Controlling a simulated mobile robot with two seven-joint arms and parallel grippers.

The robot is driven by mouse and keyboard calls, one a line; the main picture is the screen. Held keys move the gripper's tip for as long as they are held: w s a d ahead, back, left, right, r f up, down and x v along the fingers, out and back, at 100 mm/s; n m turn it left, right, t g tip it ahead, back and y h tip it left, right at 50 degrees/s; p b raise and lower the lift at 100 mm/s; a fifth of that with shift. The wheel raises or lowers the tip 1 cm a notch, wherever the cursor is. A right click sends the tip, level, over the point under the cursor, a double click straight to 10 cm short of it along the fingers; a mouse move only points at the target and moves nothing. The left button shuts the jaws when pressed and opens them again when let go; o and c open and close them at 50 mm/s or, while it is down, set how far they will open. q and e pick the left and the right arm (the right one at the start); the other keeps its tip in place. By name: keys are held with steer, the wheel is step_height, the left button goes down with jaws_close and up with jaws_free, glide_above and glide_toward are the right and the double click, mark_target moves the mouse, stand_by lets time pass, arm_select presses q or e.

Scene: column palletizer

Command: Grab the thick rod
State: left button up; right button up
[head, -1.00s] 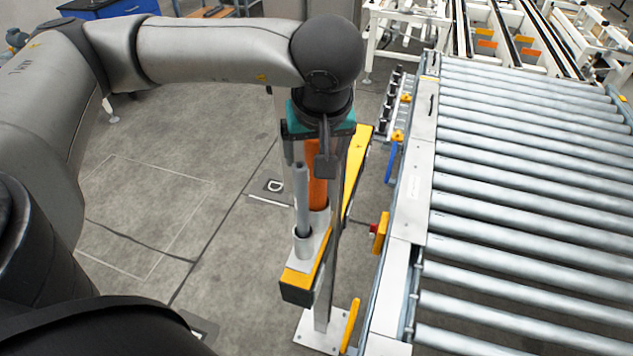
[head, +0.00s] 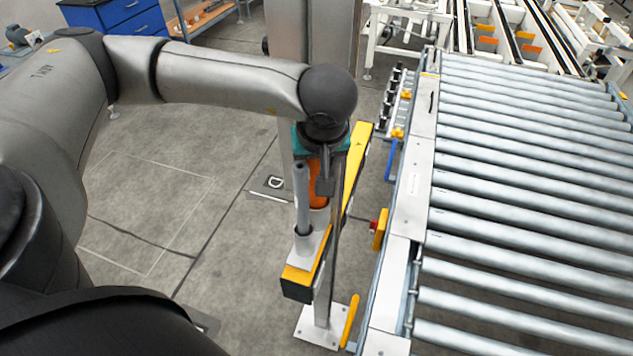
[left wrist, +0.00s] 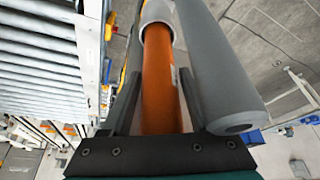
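The thick orange rod (head: 317,190) stands upright in a pale sleeve on the yellow-edged rack (head: 303,275). A thinner grey rod (head: 302,195) stands beside it in another sleeve. My left gripper (head: 319,178) points down over the orange rod's upper part, hiding its top in the head view. In the left wrist view, the orange rod (left wrist: 162,95) runs between the two dark fingers of my left gripper (left wrist: 160,80). A gap shows on its left side; the right finger looks close to it. The grey rod (left wrist: 218,75) is outside the fingers. My right gripper is out of view.
The roller conveyor (head: 520,200) stands right of the rack, with a metal side rail (head: 415,180). A yellow beam (head: 357,160) is just behind the rods. A grey column (head: 312,30) and blue cabinet (head: 125,18) are farther back. The floor at left is clear.

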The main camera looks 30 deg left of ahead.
arm_select(q)
jaws_close()
steer(key=shift+r, duration=0.15)
stand_by(0.4)
